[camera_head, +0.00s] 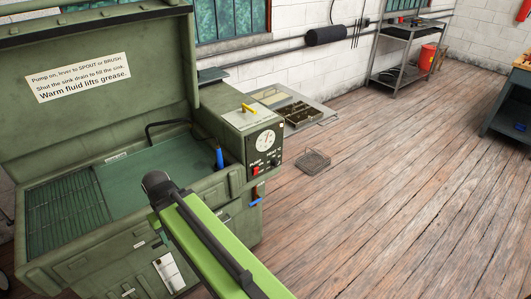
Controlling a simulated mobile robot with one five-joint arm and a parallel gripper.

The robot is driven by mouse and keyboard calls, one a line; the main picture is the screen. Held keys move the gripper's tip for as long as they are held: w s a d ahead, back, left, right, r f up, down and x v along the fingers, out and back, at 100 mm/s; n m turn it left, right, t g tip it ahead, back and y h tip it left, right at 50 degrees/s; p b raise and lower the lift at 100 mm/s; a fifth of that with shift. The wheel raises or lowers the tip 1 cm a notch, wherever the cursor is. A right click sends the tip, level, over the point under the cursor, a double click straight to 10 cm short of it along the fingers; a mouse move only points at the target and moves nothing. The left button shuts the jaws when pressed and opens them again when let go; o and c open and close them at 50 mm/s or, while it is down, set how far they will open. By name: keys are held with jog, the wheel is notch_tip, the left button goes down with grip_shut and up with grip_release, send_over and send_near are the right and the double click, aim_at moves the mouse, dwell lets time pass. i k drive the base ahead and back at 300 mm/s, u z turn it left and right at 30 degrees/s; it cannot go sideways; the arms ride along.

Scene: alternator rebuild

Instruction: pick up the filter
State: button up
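I cannot make out a thing that is clearly the filter in this view. A green parts washer (228,205) stands at the left with its lid up, and its sink (150,165) is open. A green link of my arm reaches up from the bottom middle in front of the washer, ending in a dark rounded part near the sink's front rim. No gripper fingers show, so I cannot see whether they hold anything. My arm hides part of the washer's front.
A wire basket (313,161) lies on the wooden floor right of the washer. A tray with dark compartments (290,110) is behind the control box (255,135). A metal shelf cart (398,60) holds an orange bucket (428,56). A bench (505,105) is at right. The middle floor is clear.

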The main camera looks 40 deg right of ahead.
aim_at(296, 114)
jog(key=z, duration=1.4)
